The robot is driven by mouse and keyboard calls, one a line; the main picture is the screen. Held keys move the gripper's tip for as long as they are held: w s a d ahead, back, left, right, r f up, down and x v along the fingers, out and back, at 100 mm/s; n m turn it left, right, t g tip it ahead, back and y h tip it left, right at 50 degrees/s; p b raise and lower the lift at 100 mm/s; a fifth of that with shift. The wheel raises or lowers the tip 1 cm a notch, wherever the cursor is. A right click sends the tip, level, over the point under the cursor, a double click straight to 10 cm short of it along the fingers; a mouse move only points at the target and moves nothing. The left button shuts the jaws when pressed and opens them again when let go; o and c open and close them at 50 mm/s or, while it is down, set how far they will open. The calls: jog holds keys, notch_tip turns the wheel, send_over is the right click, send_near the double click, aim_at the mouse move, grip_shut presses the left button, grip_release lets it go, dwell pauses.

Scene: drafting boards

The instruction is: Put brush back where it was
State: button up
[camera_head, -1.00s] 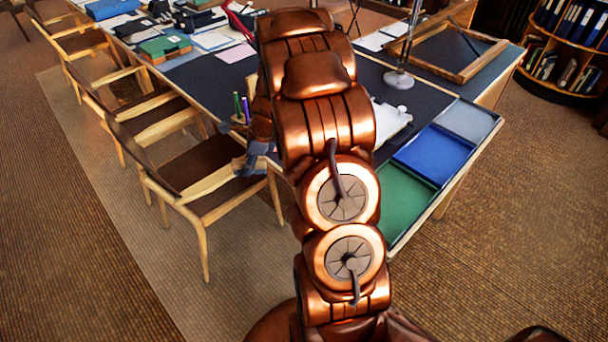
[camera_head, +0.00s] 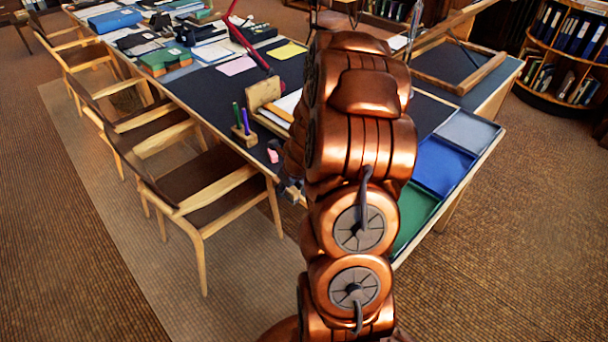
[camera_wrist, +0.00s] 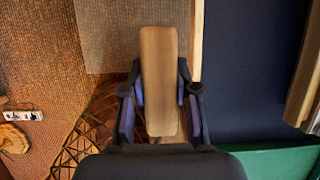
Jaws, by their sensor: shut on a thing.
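My gripper (camera_wrist: 160,78) is shut on the brush (camera_wrist: 158,65), whose plain, pale wooden body shows lengthwise between the two dark fingers in the wrist view. No bristles can be made out. In the wrist view the brush appears over the floor and the light wooden edge of the table. In the head view, a small part of my gripper (camera_head: 290,190) shows at the table's near edge, left of my arm. The long table (camera_head: 205,85) has a dark top.
A wooden pen holder (camera_head: 243,138) and a pink item (camera_head: 272,152) sit near the left edge. A wooden stand (camera_head: 265,92) is behind them. Green (camera_head: 413,215), blue (camera_head: 437,168) and grey (camera_head: 470,130) trays line the near right end. Chairs (camera_head: 200,185) stand along the left.

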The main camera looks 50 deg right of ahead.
jog(key=w+d+p, duration=0.1)
jog(key=d, duration=0.2)
jog(key=w+d, duration=0.1)
jog(key=d, duration=0.3)
jog(key=w+d+f+p, duration=0.1)
jog(key=d, duration=0.2)
jog(key=shift+d+p, duration=0.3)
jog(key=shift+d, duration=0.05)
jog(key=shift+d+f+p, duration=0.1)
jog(key=shift+f+p, duration=0.4)
jog(key=shift+f, duration=1.3)
jog(key=shift+f, duration=0.1)
jog(key=o, duration=1)
